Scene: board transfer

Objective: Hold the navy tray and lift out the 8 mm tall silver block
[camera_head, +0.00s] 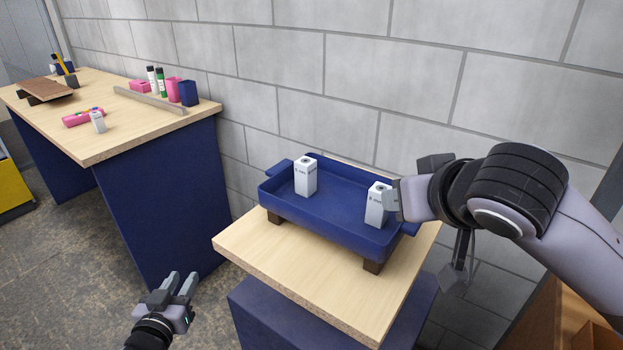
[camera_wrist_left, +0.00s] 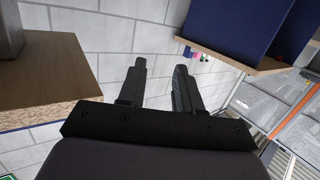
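The navy tray (camera_head: 335,219) sits on dark feet on a small wooden-topped stand, with a tab handle at each end. Two pale silver-white blocks stand upright in it, one left of the middle (camera_head: 306,178) and one near the right end (camera_head: 376,206). Each has a small printed label that I cannot read. My right gripper (camera_head: 394,199) is at the right side of the right block; whether its fingers are closed on it is hidden. My left gripper (camera_head: 182,284) is open and empty, left of the stand and apart from the tray; its parted fingers show in the left wrist view (camera_wrist_left: 160,72).
A navy-sided table (camera_head: 150,125) at the left holds another pale block (camera_head: 98,122), a pink roll (camera_head: 80,118), bottles, cups and a long bar (camera_head: 150,99). A block wall stands behind the stand. Bare stand top (camera_head: 300,265) shows in front of the tray.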

